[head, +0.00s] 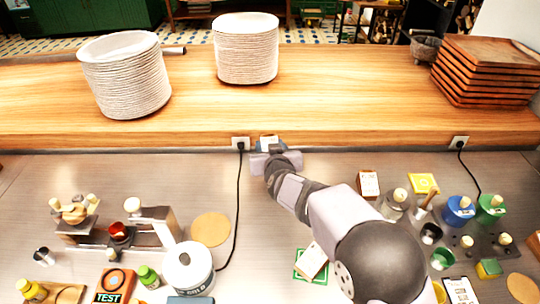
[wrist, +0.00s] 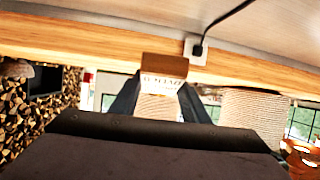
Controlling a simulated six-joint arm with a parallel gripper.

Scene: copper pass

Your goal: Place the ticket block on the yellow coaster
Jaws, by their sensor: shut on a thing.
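My gripper (head: 275,152) is shut on a block at the foot of the wooden ledge. In the wrist view the block (wrist: 164,66) is brown with a white lettered face, between the two dark fingers (wrist: 160,98). It looks like the ticket block, but the lettering is too blurred to read. In the head view only a small part of it shows past the gripper. The yellow coaster (head: 424,182) lies on the steel counter at the right, with a white pattern and nothing seen on it.
Similar blocks lie beside the yellow coaster (head: 368,185) and on a green coaster (head: 299,276), partly behind my arm. Jars and blue and green pots (head: 459,211) crowd the right. A cord (head: 239,205) hangs left of my gripper. Plate stacks (head: 246,50) stand on the ledge.

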